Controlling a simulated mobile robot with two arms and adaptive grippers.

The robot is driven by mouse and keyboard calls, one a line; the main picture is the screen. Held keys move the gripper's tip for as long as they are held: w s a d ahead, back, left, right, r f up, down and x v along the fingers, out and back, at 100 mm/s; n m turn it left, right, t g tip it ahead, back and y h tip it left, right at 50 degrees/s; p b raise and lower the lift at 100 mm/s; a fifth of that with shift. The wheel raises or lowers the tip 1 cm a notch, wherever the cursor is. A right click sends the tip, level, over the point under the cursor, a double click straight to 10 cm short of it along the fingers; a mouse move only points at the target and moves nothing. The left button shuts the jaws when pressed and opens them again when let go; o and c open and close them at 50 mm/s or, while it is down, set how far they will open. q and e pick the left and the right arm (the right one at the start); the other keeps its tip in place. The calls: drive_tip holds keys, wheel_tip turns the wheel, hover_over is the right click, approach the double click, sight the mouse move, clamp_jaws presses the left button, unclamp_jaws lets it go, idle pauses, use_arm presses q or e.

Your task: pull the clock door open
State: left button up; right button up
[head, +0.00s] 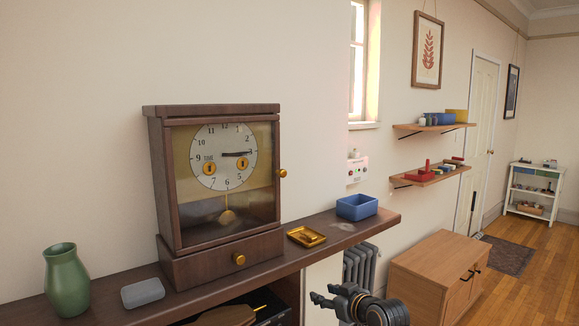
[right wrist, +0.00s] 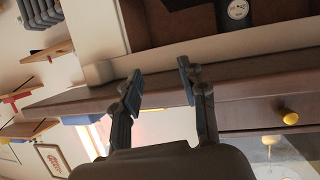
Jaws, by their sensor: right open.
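The clock (head: 152,165) is a dark wooden case on the mantel shelf, with a white dial and a pendulum behind its glass door (head: 255,205). The door looks shut; its small brass knob (head: 283,173) is at the right edge. A drawer with another brass knob (head: 239,259) is below. My right gripper (head: 322,297) is below and in front of the shelf, right of the clock and apart from it. In the right wrist view the gripper (right wrist: 157,84) is open and empty, with the drawer knob (right wrist: 290,117) off to the right. My left gripper is not in view.
On the mantel shelf (head: 340,228) are a green vase (head: 66,280), a grey block (head: 142,292), a brass tray (head: 306,237) and a blue box (head: 357,206). A radiator (head: 360,265) and a wooden cabinet (head: 430,270) stand to the right.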

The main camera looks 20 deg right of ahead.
wheel_tip(320, 180, up, 20)
drive_tip(key=s+a+n+t+y+p, duration=0.1)
drive_tip(key=s+a+n+t+y, duration=0.1)
drive_tip(key=n+t+y+p, duration=0.1)
drive_tip(key=n+y, duration=0.1)
drive_tip(key=n, duration=0.1)
approach(284, 173)
drive_tip(key=p+x, duration=0.5)
drive_tip(key=x, duration=0.2)
drive_tip(key=shift+w+a, duration=0.15)
drive_tip(key=shift+w, duration=0.1)
drive_tip(key=shift+w+a, duration=0.15)
drive_tip(key=shift+w, duration=0.25)
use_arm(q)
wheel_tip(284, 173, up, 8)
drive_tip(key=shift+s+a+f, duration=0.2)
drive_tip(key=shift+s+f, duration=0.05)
use_arm(e)
drive_tip(key=shift+f, duration=0.1)
clamp_jaws()
